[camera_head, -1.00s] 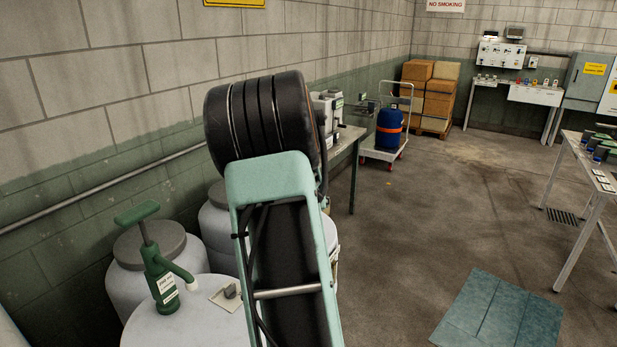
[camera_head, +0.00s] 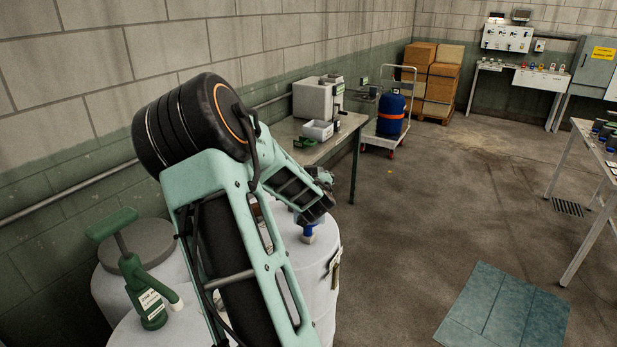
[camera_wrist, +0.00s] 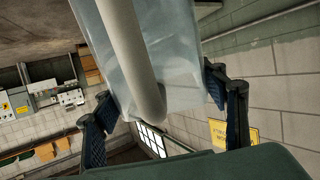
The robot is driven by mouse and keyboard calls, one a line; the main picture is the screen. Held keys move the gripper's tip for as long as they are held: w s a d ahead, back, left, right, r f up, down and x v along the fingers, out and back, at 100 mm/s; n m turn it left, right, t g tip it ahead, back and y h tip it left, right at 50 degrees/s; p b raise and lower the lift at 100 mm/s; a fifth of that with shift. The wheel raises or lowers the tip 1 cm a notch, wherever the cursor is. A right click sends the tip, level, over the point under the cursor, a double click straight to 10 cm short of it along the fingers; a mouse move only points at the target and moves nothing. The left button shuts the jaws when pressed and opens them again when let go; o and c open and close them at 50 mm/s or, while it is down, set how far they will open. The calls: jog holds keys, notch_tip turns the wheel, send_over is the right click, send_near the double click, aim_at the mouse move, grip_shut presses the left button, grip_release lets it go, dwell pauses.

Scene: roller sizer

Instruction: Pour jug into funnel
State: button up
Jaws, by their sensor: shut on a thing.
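In the wrist view a translucent pale jug (camera_wrist: 185,50) with a thick whitish handle (camera_wrist: 130,45) fills the top middle. My gripper (camera_wrist: 158,88) has its dark blue finger pads on either side of it and is shut on it. The room looks tipped over in this view. In the head view my arm bends over to the right above a pale drum, and the jug cannot be made out there. A small blue item (camera_head: 307,229) shows at the drum top under the end of my arm; I cannot tell whether it is the funnel.
A green hand pump (camera_head: 146,285) stands on the near drum at the left. Behind my arm a bench (camera_head: 345,128) holds a grey machine (camera_head: 315,100) and a white tray (camera_head: 317,130). A blue drum on a trolley (camera_head: 391,114) stands beyond. The floor at the right is mostly open.

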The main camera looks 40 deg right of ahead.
jog(key=b, duration=0.2)
jog(key=shift+f+t+h+b, duration=0.15)
jog(key=shift+t+h+b, duration=0.15)
jog(key=shift+t, duration=0.1)
jog(key=shift+b, duration=0.8)
jog(key=shift+r+t+h+b, duration=0.2)
jog(key=shift+t+h+b, duration=0.4)
jog(key=shift+b, duration=1)
jog(key=shift+r+t+h+b, duration=0.3)
jog(key=shift+t+b, duration=0.1)
jog(key=shift+b, duration=0.35)
jog(key=shift+r, duration=0.2)
